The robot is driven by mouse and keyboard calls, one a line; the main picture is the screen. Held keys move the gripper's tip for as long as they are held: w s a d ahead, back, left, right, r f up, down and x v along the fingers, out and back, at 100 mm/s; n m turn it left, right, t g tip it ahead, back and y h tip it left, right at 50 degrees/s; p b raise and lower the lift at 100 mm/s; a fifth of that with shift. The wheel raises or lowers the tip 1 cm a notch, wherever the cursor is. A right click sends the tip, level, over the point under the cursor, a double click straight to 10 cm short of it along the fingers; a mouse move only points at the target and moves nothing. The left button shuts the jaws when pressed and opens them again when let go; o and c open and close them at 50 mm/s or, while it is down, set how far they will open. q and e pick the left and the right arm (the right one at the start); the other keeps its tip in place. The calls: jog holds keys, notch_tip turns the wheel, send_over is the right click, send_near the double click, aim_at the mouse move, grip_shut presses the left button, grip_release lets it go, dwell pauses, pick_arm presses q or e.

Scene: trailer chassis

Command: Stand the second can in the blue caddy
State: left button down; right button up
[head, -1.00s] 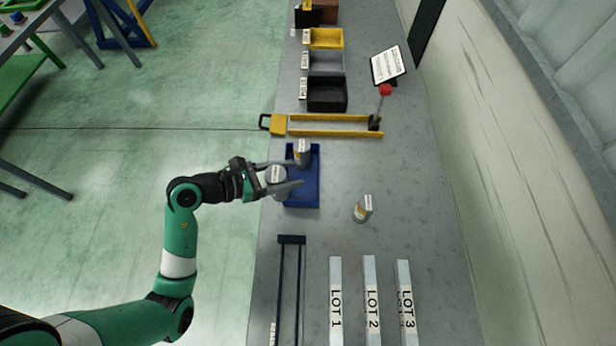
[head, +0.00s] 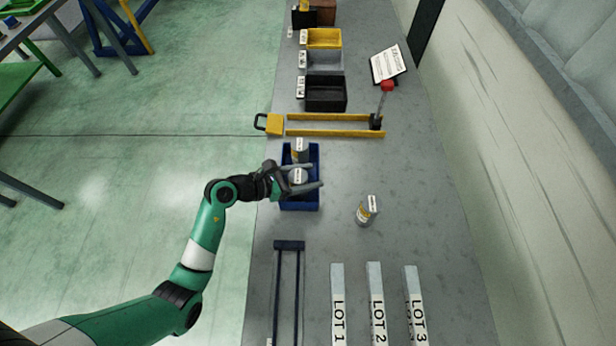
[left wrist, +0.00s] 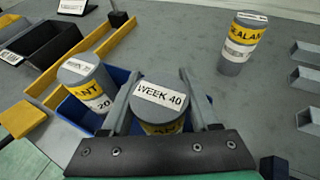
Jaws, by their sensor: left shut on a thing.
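My left gripper (head: 316,176) is shut on a grey can (head: 298,177) with a yellow band; its lid label reads "WEEK 40" in the left wrist view (left wrist: 162,94). The held can is over or inside the blue caddy (head: 301,206); I cannot tell whether its base touches the floor, which is hidden. Another can (head: 300,146) stands in the far part of the caddy, and in the left wrist view it is at the left (left wrist: 86,78). A third can (head: 367,210), marked "SEALAN", stands on the bench right of the caddy. My right gripper is not in view.
A yellow fork-shaped frame (head: 330,132) lies beyond the caddy, with black (head: 326,106), grey and yellow bins behind it. A dark blue rail frame (head: 289,245) and bars marked LOT 1 (head: 337,290), LOT 2 and LOT 3 lie nearer. The bench around the third can is clear.

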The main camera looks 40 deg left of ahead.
pick_arm(q)
jog(key=shift+c, duration=0.7)
grip_release()
jog(key=shift+s+r, duration=0.1)
jog(key=shift+r, duration=0.15)
jog(key=p+v, duration=0.3)
jog(key=v, duration=0.8)
jog(key=shift+s+a, duration=0.15)
jog(key=shift+s, duration=0.2)
